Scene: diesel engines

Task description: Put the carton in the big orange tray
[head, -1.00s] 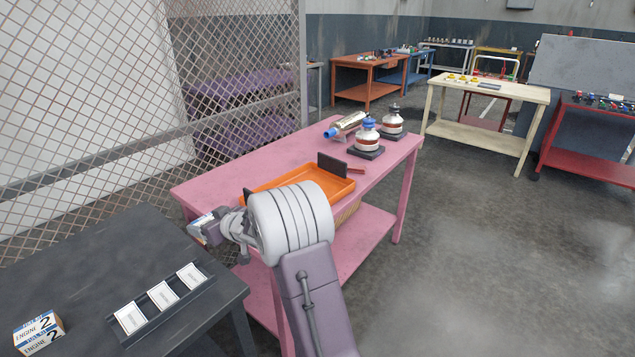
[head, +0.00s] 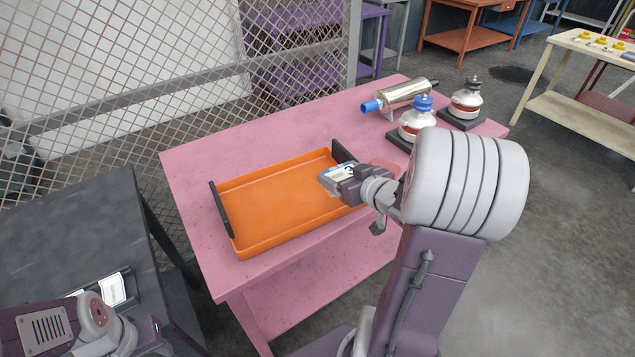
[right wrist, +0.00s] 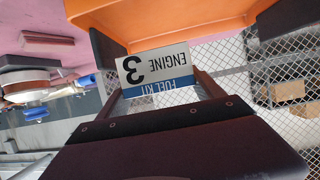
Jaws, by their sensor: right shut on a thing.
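The carton (head: 338,176) is a small white and blue box. In the right wrist view its label reads "FUEL KIT ENGINE 3" (right wrist: 156,72), upside down. My right gripper (head: 346,180) is shut on it and holds it over the right end of the big orange tray (head: 275,205). The tray is empty, with dark upright handles at both ends, on the pink table (head: 205,160). Its orange edge also shows at the top of the right wrist view (right wrist: 170,22). Part of my left arm shows at the lower left; its fingers are out of view.
On the pink table's far right stand a metal canister with a blue cap (head: 400,96) and two jars on dark bases (head: 416,122) (head: 466,102). A dark table (head: 75,230) with a white-card holder (head: 113,289) is at left. A mesh fence (head: 150,80) runs behind.

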